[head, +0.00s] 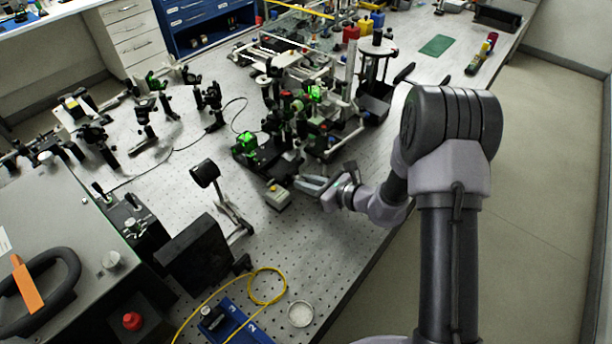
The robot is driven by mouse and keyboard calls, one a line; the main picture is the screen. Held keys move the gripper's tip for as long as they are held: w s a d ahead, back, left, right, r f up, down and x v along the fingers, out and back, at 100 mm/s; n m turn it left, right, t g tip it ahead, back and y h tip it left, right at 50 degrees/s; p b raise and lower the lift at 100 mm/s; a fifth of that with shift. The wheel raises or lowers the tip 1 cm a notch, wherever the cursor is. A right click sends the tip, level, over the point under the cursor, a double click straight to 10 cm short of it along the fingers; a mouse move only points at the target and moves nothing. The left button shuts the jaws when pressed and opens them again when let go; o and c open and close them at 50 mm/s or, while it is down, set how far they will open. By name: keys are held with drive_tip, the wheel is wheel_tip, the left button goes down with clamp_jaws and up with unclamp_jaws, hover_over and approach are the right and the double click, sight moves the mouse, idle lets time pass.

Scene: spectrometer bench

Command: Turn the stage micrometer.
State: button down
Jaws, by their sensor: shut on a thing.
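My gripper (301,181) reaches in from the right, low over the perforated bench top. Its pale fingers point left at the near end of a dark stage assembly (270,160). The fingers are shut on a small part there, at the place of the stage micrometer. The micrometer itself is too small and too covered by the fingers to make out, so I cannot tell its turn or reading. A green-lit mount (246,144) stands at the left end of the stage.
A small pale box (278,196) sits just left of and below my fingers. Dense optics posts (290,110) stand behind. Bare bench (345,240) lies in front, with a yellow cable (266,302) near the edge.

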drive_tip(key=m+g+y+p, duration=0.1)
drive_tip(key=m, duration=0.1)
drive_tip(key=m+g+y+p, duration=0.1)
drive_tip(key=m, duration=0.1)
drive_tip(key=shift+w+d, duration=0.1)
drive_tip(key=shift+w, duration=0.05)
idle(0.6)
drive_tip(key=c, duration=1.3)
unclamp_jaws()
drive_tip(key=shift+c, duration=0.2)
drive_tip(key=p+v, duration=0.3)
drive_tip(key=v, duration=1.4)
drive_tip(key=shift+d, duration=0.3)
drive_tip(key=shift+f, duration=0.15)
